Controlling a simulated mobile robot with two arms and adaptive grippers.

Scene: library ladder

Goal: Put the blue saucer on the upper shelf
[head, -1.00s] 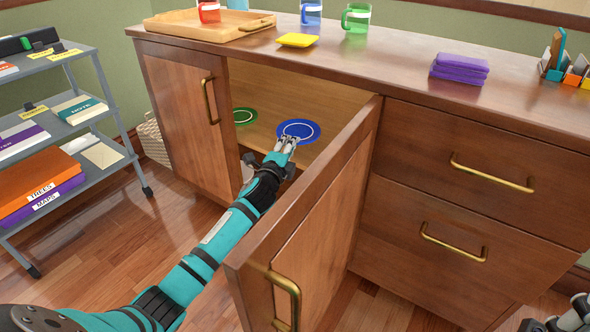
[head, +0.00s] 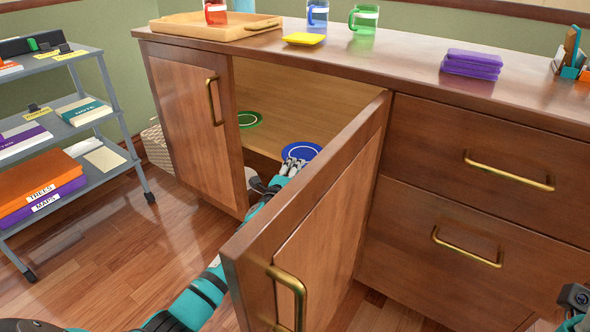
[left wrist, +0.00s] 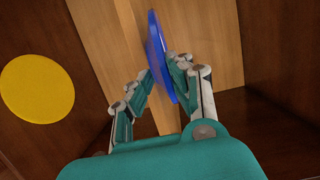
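The blue saucer (head: 302,151) with a white ring is at the front of the open cabinet, by the edge of the light wooden shelf (head: 290,110). My left gripper (head: 293,165) has its fingers on the saucer's near edge. In the left wrist view the blue saucer (left wrist: 158,55) shows nearly edge-on between the two fingertips (left wrist: 163,72), which close on its rim. Whether it touches the shelf is unclear. A green saucer (head: 249,119) lies on the shelf to the left. Only a piece of my right arm shows at the bottom right corner; its fingers are hidden.
The open cabinet door (head: 320,225) stands out to the right of my left arm; the left door (head: 188,135) flanks the opening. A yellow disc (left wrist: 38,87) lies on dark wood in the left wrist view. A grey cart (head: 110,125) stands left. The countertop holds a tray (head: 185,30), mugs and purple cloths.

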